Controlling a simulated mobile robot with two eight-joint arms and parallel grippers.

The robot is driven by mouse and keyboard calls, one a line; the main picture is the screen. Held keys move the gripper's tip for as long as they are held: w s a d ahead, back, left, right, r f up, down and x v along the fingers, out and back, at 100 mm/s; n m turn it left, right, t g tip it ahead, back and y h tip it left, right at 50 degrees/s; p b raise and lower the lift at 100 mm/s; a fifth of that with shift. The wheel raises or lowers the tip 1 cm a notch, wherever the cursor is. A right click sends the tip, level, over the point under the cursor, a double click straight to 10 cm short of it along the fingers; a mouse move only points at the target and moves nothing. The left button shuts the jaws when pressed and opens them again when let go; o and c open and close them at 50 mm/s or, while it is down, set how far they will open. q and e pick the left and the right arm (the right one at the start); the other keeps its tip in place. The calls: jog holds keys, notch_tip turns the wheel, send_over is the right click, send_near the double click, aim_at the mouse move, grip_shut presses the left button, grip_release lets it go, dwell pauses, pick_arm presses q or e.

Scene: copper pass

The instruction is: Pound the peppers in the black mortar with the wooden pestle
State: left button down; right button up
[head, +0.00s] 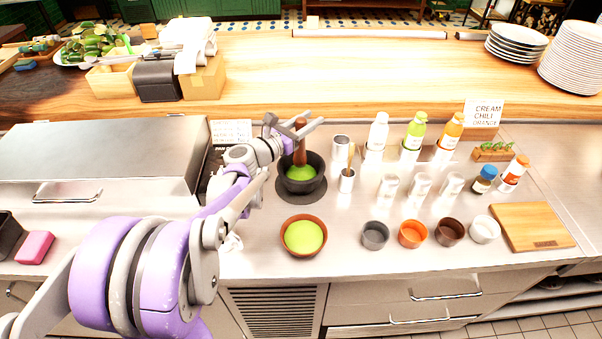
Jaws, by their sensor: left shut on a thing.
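The black mortar (303,187) stands on a dark round mat (296,196) on the steel counter. Green stuff (300,173), which I take for the peppers, shows inside it. The wooden pestle (299,153) stands about upright over the mortar, its lower end down at the green stuff. My left gripper (300,127) is at the top of the pestle and shut on it. Whether the pestle presses on the green stuff or just touches it, I cannot tell. My right gripper is not in view.
A brown bowl of green paste (303,236) stands in front of the mortar. Metal cups (346,181) stand close to its right, with bottles (415,131), small bowls (413,234) and a cutting board (534,227) farther right. A steel lid (105,158) is at the left.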

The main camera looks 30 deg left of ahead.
pick_arm(q)
notch_tip(320, 180, up, 7)
jog(key=p, duration=0.2)
jog(key=shift+w+f+p, duration=0.2)
jog(key=shift+p, duration=0.1)
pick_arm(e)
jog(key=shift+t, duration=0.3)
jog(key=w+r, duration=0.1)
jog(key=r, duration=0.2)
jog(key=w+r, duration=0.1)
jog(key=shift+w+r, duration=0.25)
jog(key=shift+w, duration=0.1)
pick_arm(q)
jog(key=shift+s+r, duration=0.1)
jog(key=shift+s, duration=0.15)
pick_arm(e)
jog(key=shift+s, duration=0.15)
pick_arm(q)
jog(key=shift+w, duration=0.15)
